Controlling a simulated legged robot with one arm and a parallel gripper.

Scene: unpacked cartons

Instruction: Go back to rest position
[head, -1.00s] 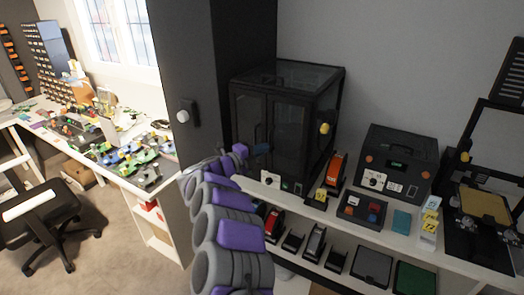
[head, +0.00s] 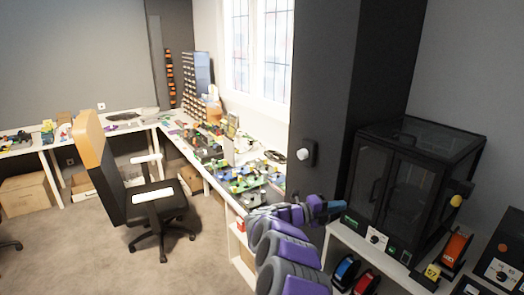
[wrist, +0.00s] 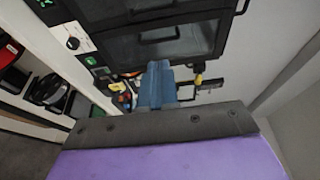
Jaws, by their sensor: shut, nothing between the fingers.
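My grey and purple arm reaches up from the bottom of the head view. My gripper (head: 330,208) has blue fingers and is shut and empty. It is at the left end of the shelf, in front of the black glass-fronted cabinet (head: 405,190). In the wrist view the blue fingers (wrist: 157,86) are together, with the cabinet (wrist: 165,30) beyond them. The head view does not show whether the gripper touches anything.
A long white workbench (head: 222,185) with green boards and small parts runs along the window. An office chair (head: 155,205) stands on the carpet. A dark wall column (head: 335,120) stands left of the cabinet. Open carpet (head: 90,250) lies at the lower left.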

